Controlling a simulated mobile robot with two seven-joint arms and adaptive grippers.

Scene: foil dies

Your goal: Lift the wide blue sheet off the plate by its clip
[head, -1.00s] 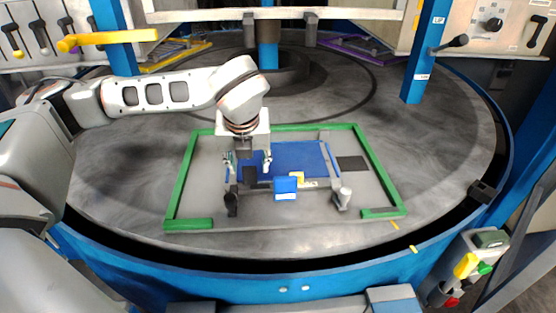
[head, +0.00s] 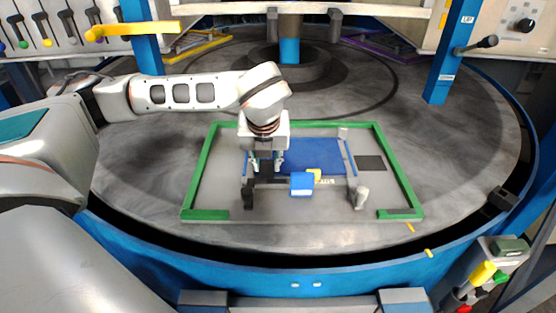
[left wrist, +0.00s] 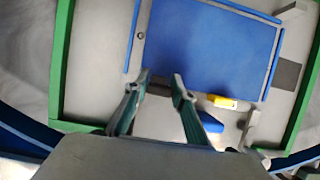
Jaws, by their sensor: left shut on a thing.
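The wide blue sheet (head: 315,155) lies flat on the grey plate (head: 222,190); the left wrist view also shows the sheet (left wrist: 205,45). My left gripper (head: 266,164) points down at the sheet's front left part. Its fingers are close together, shut on a dark clip (head: 266,170) at the sheet's near edge. In the left wrist view the fingertips (left wrist: 164,80) stand at the near edge, with a dark piece between them, mostly hidden by the fingers. I see no lift of the sheet. My right gripper is not in view.
A green frame (head: 204,165) borders the plate, open at the front. A blue block (head: 302,184) and a yellow piece (head: 316,174) stand before the sheet. A grey post (head: 361,197) is at front right. A dark square (head: 370,162) lies right of the sheet.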

